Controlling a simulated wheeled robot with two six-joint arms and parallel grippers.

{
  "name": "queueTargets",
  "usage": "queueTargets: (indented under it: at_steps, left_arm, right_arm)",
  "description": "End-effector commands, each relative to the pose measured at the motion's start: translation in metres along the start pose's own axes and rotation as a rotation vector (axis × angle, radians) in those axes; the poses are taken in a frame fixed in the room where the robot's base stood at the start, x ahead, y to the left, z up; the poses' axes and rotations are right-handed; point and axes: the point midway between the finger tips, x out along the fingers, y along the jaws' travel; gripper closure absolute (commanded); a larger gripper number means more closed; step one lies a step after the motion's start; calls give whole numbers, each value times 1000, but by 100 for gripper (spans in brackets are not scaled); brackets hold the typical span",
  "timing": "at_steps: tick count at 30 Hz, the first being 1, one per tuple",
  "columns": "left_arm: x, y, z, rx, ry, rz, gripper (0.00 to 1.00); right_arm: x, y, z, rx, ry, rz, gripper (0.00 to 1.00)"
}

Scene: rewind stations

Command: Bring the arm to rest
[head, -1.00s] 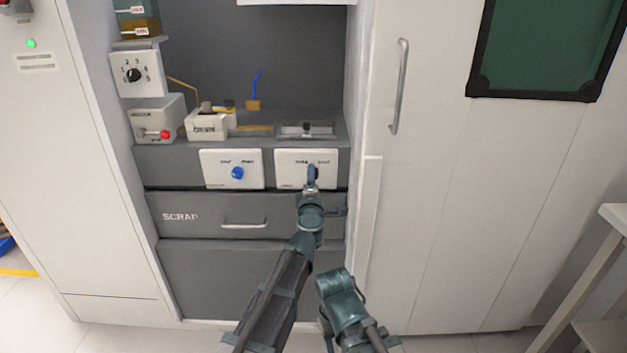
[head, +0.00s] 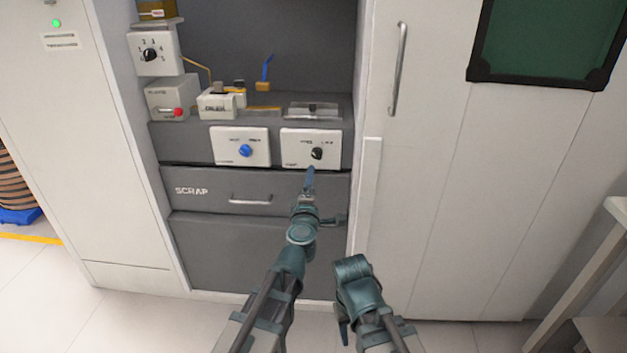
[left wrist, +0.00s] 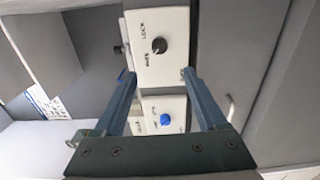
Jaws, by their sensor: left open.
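My left arm reaches up the middle of the head view. Its gripper (head: 310,176) is open and empty, just below and in front of the right white panel (head: 296,156) with the black knob (head: 317,153). In the left wrist view the two fingers (left wrist: 157,76) stand apart with nothing between them that they touch. The black knob (left wrist: 159,45) shows beyond the fingertips, and the blue knob (left wrist: 166,120) shows between the fingers. My right arm is folded low at the right of the left arm. Its jaws cannot be made out.
The left white panel carries the blue knob (head: 245,151). A SCRAP drawer (head: 215,191) with a bar handle lies beneath. Small devices, one with a red knob (head: 178,112), stand on the ledge above. A tall cabinet door with a handle (head: 397,70) is at right. Open floor lies in front.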

Motion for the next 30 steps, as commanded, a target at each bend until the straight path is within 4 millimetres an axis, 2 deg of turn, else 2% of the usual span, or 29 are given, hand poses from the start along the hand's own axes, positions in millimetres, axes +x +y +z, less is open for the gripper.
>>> queueTargets:
  at_steps: [4,8,11,14,16,18,21,24,30]
  left_arm:
    - [-2,2,10,80,-74,12,26]
    - [-14,-7,37,298,-275,6,26]
    - [-33,-36,54,516,-467,-57,26]
    - [-60,-80,56,723,-650,-176,26]
    - [-82,-113,46,855,-767,-292,26]
    - [-106,-144,28,966,-864,-421,26]
    - [-137,-175,0,1076,-963,-593,26]
    - [-163,-194,-27,1144,-1029,-741,26]
    - [-208,-214,-76,1222,-1109,-1000,26]
  right_arm:
    - [0,0,0,0,0,0,50]
    - [0,0,0,0,0,0,50]
    - [0,0,0,0,0,0,50]
    - [0,0,0,0,0,0,50]
    - [0,0,0,0,0,0,50]
    - [0,0,0,0,0,0,50]
    - [0,0,0,0,0,0,50]
    - [0,0,0,0,0,0,50]
    - [0,0,0,0,0,0,50]
